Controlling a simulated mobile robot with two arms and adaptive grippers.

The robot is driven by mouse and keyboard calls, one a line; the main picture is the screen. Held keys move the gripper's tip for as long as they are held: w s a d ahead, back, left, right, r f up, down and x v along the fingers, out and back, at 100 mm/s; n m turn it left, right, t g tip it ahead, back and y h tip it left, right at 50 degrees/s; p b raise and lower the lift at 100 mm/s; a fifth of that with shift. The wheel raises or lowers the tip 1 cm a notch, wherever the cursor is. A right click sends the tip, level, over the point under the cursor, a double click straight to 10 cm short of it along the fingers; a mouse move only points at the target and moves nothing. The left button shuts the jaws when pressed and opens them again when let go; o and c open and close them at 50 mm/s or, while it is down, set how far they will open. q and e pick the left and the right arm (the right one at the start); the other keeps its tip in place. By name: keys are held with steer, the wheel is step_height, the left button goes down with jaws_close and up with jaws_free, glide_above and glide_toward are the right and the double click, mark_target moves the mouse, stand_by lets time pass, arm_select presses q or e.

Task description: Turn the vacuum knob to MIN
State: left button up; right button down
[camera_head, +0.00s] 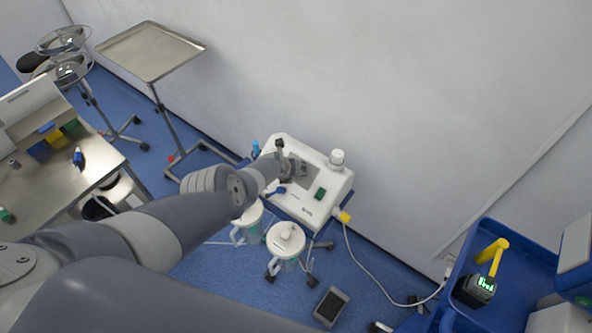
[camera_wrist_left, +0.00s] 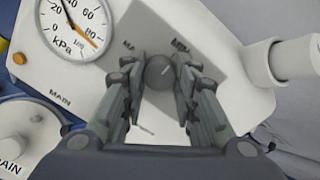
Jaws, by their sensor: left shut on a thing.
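The vacuum unit is a white box (camera_head: 328,207) with a sloping panel, standing by the wall in the head view. Its dark round knob (camera_wrist_left: 159,72) is in the left wrist view, with a small pale mark tilted toward the upper right. Printed letters show beyond it, "MA" on the left and apparently "MIN" on the right, partly covered by the fingers. My left gripper (camera_wrist_left: 162,66) is shut on the knob, one finger on each side. In the head view my left arm covers part of the panel and the knob is hidden. My right gripper is not in view.
A pressure gauge (camera_wrist_left: 75,28) marked kPa lies left of the knob. A white cylinder (camera_head: 337,158) rises at the unit's back right corner. Two lidded canisters, one here (camera_head: 286,240), stand in front. A blue cart (camera_head: 520,260) is at right, a steel table (camera_head: 40,195) at left.

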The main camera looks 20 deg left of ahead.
arm_select(q)
steer(key=shift+s+f, duration=0.15)
steer(key=o, duration=1.1)
